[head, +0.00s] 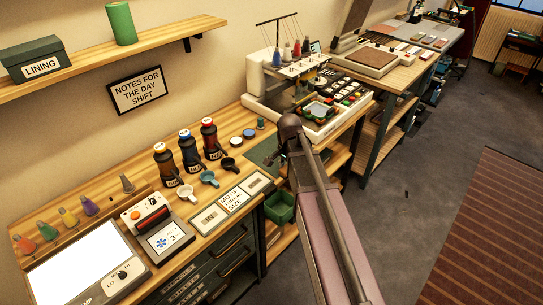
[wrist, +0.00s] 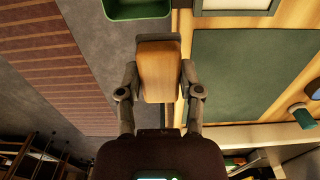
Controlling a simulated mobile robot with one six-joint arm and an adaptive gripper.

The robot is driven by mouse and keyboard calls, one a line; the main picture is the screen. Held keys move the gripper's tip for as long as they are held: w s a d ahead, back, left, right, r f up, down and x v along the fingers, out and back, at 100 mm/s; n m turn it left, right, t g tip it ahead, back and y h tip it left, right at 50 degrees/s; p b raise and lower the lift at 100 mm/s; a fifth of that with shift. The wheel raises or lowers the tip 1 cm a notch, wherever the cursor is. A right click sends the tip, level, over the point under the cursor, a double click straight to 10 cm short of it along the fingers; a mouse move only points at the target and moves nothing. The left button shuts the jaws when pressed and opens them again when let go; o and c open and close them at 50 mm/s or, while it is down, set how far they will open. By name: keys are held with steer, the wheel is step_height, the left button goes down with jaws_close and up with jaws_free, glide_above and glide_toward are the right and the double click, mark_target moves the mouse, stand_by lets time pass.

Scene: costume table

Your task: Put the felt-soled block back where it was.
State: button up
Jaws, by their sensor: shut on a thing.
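My gripper (wrist: 159,76) is shut on a wooden block (wrist: 158,62), with one finger on each side of it. The block's face is light wood, and a dark grey layer shows along its far edge in the wrist view. A dark green mat (wrist: 250,75) lies on the wooden bench to the right of the block in the wrist view. The mat (head: 262,150) also shows partly in the head view, behind my arm. In the head view my arm hides the gripper and block. I cannot tell the block's height over the bench.
A green bin (head: 280,207) hangs at the bench front; it also shows in the wrist view (wrist: 138,9). Bottles (head: 188,150), small cups (head: 209,179) and a framed card panel (head: 231,200) stand left of the mat. An embroidery machine (head: 300,95) stands behind.

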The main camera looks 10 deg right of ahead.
steer(key=w, duration=0.4)
steer(key=w+a+f+b, duration=0.1)
steer(key=w, duration=0.4)
steer(key=w+a, duration=0.1)
steer(key=w, duration=0.4)
steer(key=shift+w+a+f, duration=0.1)
steer(key=shift+w+f, duration=0.1)
steer(key=shift+w, duration=0.3)
steer(key=shift+w+a+f+b, duration=0.1)
steer(key=shift+w+f+b, duration=0.1)
steer(key=shift+f+b, duration=0.3)
steer(key=shift+w+f+b, duration=0.15)
steer(key=shift+f+b, duration=0.25)
steer(key=shift+b, duration=0.2)
steer(key=shift+f+b, duration=0.9)
steer(key=shift+f, duration=0.05)
steer(key=shift+f, duration=0.15)
steer(key=o, duration=1.1)
steer(key=shift+r, duration=0.2)
